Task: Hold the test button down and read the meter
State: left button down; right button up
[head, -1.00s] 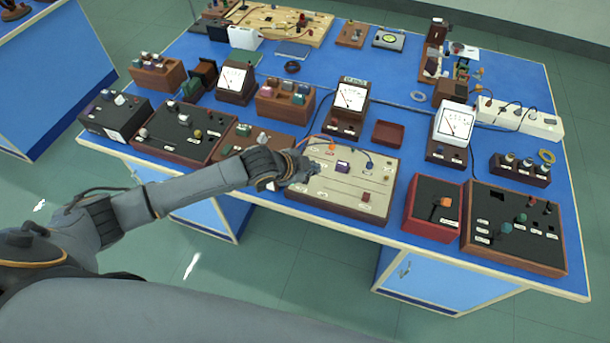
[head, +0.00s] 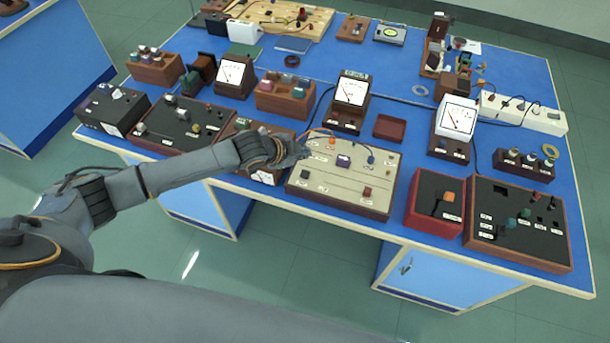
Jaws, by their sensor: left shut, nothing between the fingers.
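A beige circuit board (head: 335,181) in a wooden frame lies at the front middle of the bench. It carries a purple block (head: 343,160), a dark red block (head: 367,191) and small labels too small to read; I cannot tell which part is the test button. A white-faced meter (head: 352,91) on a brown base stands just behind the board, its reading too small to make out. My left gripper (head: 304,151) is shut and empty over the board's back left corner; I cannot tell whether it touches. It hides part of that corner. My right gripper is not in view.
Other meters stand at the left (head: 231,74) and right (head: 456,119). A red box (head: 435,203) and a dark board (head: 522,220) lie right of the beige board. A small empty brown tray (head: 390,127) sits behind it. Bare blue bench shows between them.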

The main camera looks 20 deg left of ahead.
aim_at(303, 175)
pick_arm(q)
notch_tip(303, 175, down, 6)
jog(key=b, duration=0.4)
jog(key=shift+f+b, duration=0.1)
jog(key=shift+b, duration=0.3)
jog(key=shift+f, duration=0.4)
dwell(0.5)
jog(key=shift+f, duration=0.4)
jog(key=shift+f+b, duration=0.5)
dwell(0.5)
jog(key=shift+r, duration=0.1)
dwell(2.1)
jog(key=shift+r+p, duration=0.8)
jog(key=shift+p, duration=0.15)
